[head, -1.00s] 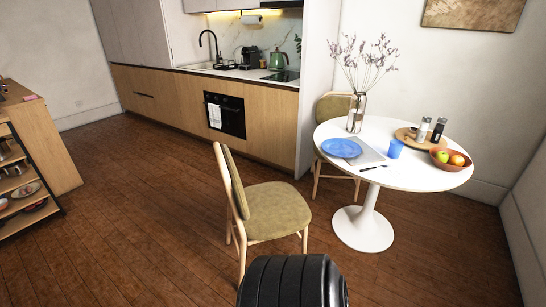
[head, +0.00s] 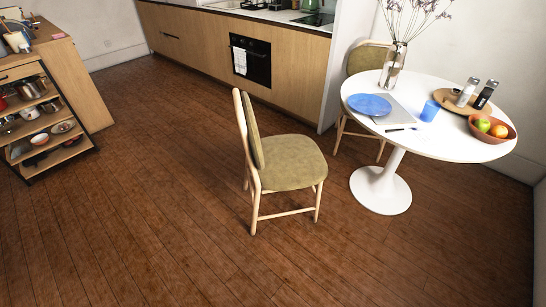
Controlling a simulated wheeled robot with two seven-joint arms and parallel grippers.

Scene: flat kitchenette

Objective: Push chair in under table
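A wooden chair with an olive-green padded seat (head: 290,163) and backrest stands on the floor at the picture's middle. Its backrest is on the left and its seat faces right, toward the table. A round white table (head: 440,140) on a single pedestal stands to the right. The chair's seat is apart from the pedestal, with floor showing between them. A second olive chair (head: 366,58) stands behind the table, partly hidden by it. Neither of my grippers shows in the head view.
The table holds a blue plate (head: 369,104), a blue cup (head: 430,111), a vase (head: 393,65) and a fruit bowl (head: 492,129). A wooden shelf unit (head: 78,75) stands at the left. The floor (head: 150,200) left of and before the chair is clear.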

